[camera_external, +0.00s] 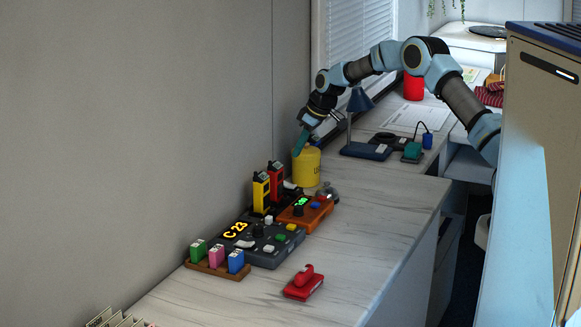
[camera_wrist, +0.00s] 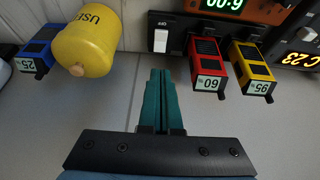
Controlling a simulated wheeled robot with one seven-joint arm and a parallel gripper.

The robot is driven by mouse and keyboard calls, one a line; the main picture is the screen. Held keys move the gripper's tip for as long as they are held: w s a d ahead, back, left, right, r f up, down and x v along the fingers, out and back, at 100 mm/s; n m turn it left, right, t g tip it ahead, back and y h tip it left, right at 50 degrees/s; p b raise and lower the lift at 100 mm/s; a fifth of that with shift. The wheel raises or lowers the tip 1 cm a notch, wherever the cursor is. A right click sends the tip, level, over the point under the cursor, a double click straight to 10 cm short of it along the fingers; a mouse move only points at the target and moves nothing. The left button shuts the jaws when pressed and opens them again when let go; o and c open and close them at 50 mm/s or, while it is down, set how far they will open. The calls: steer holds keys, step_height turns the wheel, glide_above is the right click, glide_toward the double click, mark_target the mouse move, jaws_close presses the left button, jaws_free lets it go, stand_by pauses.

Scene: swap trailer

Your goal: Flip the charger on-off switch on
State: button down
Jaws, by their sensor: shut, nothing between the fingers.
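The charger is a dark base (camera_wrist: 178,20) in the wrist view, with a red unit (camera_wrist: 206,68) and a yellow unit (camera_wrist: 250,68) standing in it. A small switch with a white face (camera_wrist: 161,40) sits on its left part in that view; I cannot tell its position. In the outside view the red unit (camera_external: 276,182) and yellow unit (camera_external: 261,192) stand by the wall. My gripper (camera_wrist: 166,74) has its teal fingers together and empty, apart from the switch.
A yellow canister (camera_external: 306,168) stands beside the charger. An orange device (camera_external: 305,214), a grey console (camera_external: 262,243), a rack of coloured blocks (camera_external: 217,268) and a red clamp-like item (camera_external: 304,284) are nearer. The right side of the worktop (camera_external: 385,225) is clear.

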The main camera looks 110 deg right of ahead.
mark_target(287, 184)
steer(key=p+x, duration=0.3)
steer(key=x, duration=0.6)
steer(key=shift+f, duration=0.3)
steer(key=shift+w+f+b, duration=0.1)
steer(key=shift+f+b, duration=0.3)
steer(key=shift+b, duration=0.5)
steer(key=shift+d+r, duration=0.1)
steer(key=shift+r, duration=0.1)
steer(key=shift+s+a, duration=0.6)
steer(key=shift+r, duration=0.15)
